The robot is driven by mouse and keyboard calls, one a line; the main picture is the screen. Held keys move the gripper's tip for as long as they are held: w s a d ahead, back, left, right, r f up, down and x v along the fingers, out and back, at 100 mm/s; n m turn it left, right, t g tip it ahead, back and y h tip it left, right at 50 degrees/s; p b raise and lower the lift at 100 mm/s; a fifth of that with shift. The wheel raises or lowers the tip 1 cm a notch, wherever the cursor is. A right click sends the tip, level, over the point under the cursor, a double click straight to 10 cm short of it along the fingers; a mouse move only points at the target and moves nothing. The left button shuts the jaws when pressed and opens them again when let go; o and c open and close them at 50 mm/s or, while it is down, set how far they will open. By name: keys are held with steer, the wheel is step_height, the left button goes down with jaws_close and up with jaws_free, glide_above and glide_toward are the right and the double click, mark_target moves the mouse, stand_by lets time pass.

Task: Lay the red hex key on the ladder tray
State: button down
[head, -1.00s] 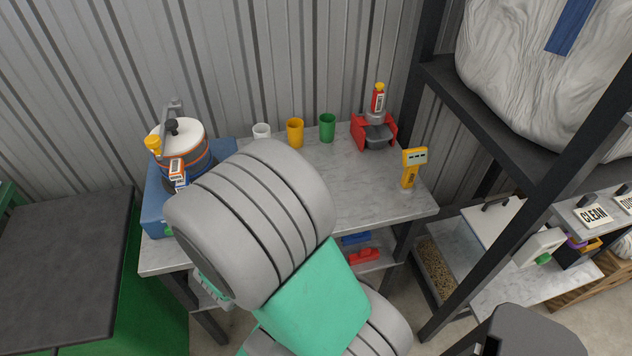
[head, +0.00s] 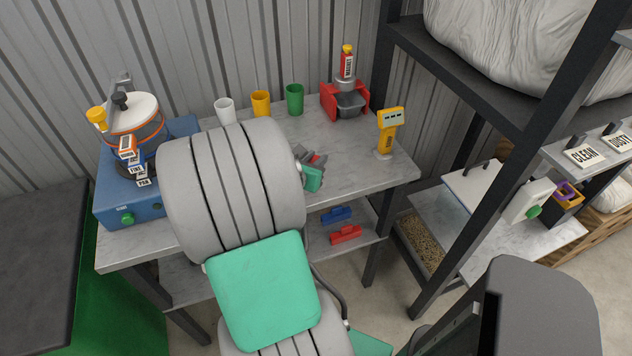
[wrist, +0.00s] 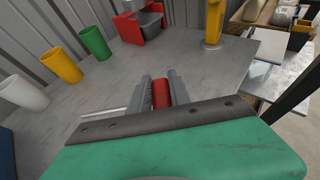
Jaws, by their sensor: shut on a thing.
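My gripper (wrist: 161,92) is shut on a red thing, taken to be the red hex key (wrist: 161,94). Only a short red part shows between the fingers; its full shape is hidden. In the head view my gripper (head: 315,165) shows just right of my big grey arm link, in front of the grey worktop, with a bit of red at its tip. In the wrist view it points over the worktop (wrist: 200,75). A thin pale line shows left of the fingers; I cannot tell what it is. I cannot make out a ladder tray.
White (head: 226,111), yellow (head: 261,103) and green (head: 295,99) cups stand along the back. A red stand (head: 331,101) and a yellow meter (head: 389,130) are at the right. Blue (head: 337,215) and red (head: 346,235) pieces lie on the lower shelf. A dark rack post (head: 440,210) stands right.

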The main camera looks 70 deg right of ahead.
steer(key=shift+w+d+f+b, duration=0.15)
steer(key=shift+d+f+b, duration=0.3)
steer(key=shift+d+f, duration=0.35)
step_height(320, 180, down, 4)
steer(key=b, duration=0.4)
steer(key=shift+d+b, duration=0.15)
steer(key=shift+b, duration=0.2)
steer(key=shift+r, duration=0.25)
steer(key=c, duration=1.6)
jaws_free()
steer(key=shift+f, duration=0.15)
steer(key=shift+c, duration=0.2)
steer(key=o, duration=0.4)
steer(key=shift+o, duration=0.2)
